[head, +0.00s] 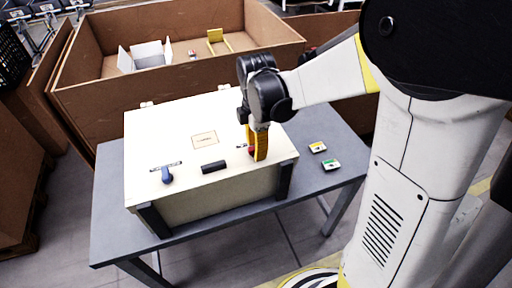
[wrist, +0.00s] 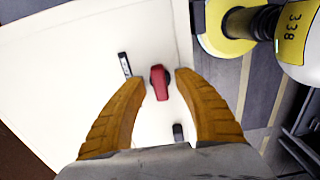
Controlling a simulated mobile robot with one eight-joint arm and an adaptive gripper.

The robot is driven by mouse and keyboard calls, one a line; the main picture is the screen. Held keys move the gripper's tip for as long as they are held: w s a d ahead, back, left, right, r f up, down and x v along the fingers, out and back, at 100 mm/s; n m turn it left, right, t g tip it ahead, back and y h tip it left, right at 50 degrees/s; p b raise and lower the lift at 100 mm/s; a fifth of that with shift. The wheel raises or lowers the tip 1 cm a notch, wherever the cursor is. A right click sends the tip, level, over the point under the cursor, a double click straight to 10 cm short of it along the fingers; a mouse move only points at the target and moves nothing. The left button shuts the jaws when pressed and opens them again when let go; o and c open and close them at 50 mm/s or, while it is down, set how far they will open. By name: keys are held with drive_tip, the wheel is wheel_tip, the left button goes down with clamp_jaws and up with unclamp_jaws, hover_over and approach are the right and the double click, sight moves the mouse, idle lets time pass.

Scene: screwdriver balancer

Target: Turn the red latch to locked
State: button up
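The red latch (wrist: 159,82) sits on the top of a cream box and shows between my fingertips in the wrist view. In the head view only a bit of the red latch (head: 252,149) shows beside my yellow fingers. My gripper (wrist: 157,77) is open, with one orange-yellow finger on each side of the latch and a visible gap to each. My gripper (head: 258,158) points down over the right part of the box top in the head view. A small dark label strip (wrist: 124,64) lies beside the latch. The cream box (head: 150,130) is closed.
A blue latch (head: 167,175) and a black handle (head: 214,167) are on the box. The box stands on a grey table (head: 110,217). Two small blocks (head: 331,164) (head: 317,147) lie to the right. A large brown crate (head: 100,105) stands behind.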

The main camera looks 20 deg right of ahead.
clamp_jaws()
drive_tip(key=shift+m, duration=0.4)
drive_tip(key=m, duration=0.4)
drive_tip(key=shift+p, duration=0.35)
drive_tip(key=m, duration=0.8)
drive_tip(key=shift+m+p, duration=0.4)
drive_tip(key=m, duration=0.4)
drive_tip(key=shift+m, duration=0.3)
